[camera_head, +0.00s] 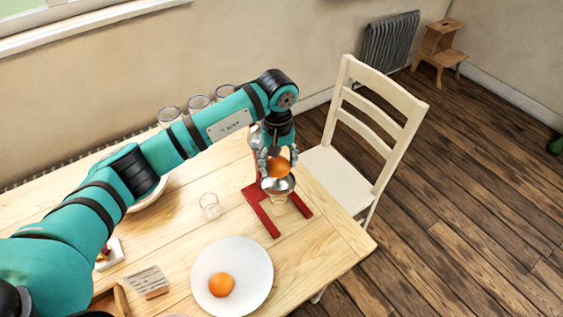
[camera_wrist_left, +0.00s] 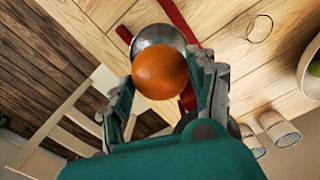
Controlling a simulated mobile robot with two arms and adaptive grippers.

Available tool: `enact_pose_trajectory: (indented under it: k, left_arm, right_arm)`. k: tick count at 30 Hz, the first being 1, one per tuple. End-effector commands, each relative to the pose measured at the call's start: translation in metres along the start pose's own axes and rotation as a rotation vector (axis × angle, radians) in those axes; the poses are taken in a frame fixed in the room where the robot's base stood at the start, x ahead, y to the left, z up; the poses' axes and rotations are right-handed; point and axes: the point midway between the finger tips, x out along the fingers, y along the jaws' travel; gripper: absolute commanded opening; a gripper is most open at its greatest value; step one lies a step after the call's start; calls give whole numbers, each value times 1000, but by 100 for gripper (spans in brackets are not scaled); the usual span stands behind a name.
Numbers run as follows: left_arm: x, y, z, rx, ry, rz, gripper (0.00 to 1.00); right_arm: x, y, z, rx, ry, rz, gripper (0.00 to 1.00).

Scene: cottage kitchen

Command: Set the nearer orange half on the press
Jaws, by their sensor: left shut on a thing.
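My left gripper (camera_head: 277,160) is shut on an orange half (camera_head: 279,167) and holds it over the metal bowl (camera_head: 279,186) of the red press (camera_head: 263,216). In the left wrist view, the orange half (camera_wrist_left: 160,75) sits between the two fingers, in front of the bowl (camera_wrist_left: 158,38). Whether it touches the press cannot be told. Another orange half (camera_head: 221,284) lies on the white plate (camera_head: 254,266) at the front of the table. A glass (camera_head: 279,204) stands under the bowl. My right gripper is not in view.
A small glass (camera_head: 209,205) stands left of the press. Several glass jars (camera_head: 198,104) stand at the back of the table. A white chair (camera_head: 345,170) stands close to the table's right edge.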

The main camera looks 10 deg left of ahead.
Motion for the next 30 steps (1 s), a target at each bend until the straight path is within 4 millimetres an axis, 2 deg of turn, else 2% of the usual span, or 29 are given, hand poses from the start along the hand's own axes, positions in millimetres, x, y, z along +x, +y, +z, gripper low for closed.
enact_pose_trajectory:
  k: [13, 30]
  left_arm:
    - [45, 1, 1, 2, 0, 1, 46]
    - [49, 1, 1, 2, 0, 1, 46]
  right_arm:
    - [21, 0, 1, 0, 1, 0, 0]
    - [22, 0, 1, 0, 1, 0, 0]
